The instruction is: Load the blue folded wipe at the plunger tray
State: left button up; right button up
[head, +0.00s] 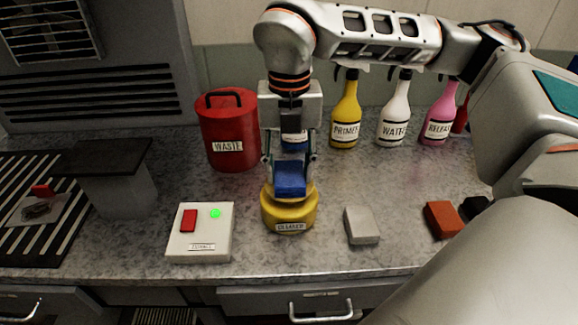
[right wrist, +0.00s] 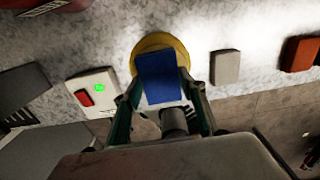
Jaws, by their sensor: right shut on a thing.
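The blue folded wipe (head: 291,182) is between the fingers of my right gripper (head: 290,164), which is shut on it and points down. The wipe is over the yellow round plunger tray (head: 291,211), labelled CLEANER, at the middle of the bench. The right wrist view shows the wipe (right wrist: 162,77) in front of the yellow tray (right wrist: 180,48), covering most of its top. I cannot tell whether the wipe touches the tray. My left gripper is not in view.
A white control box (head: 201,244) with a red switch and green light is left of the tray. A grey block (head: 361,225) and an orange block (head: 443,219) lie to the right. The red waste can (head: 227,128) and several bottles stand behind.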

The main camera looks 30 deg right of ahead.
aim_at(289, 173)
jog(key=shift+f, duration=0.35)
dwell(0.7)
jog(key=shift+r+p, duration=1.2)
jog(key=shift+r, duration=0.85)
jog(key=shift+r+p, duration=1)
jog(key=shift+r, duration=0.5)
jog(key=shift+s+f, duration=0.1)
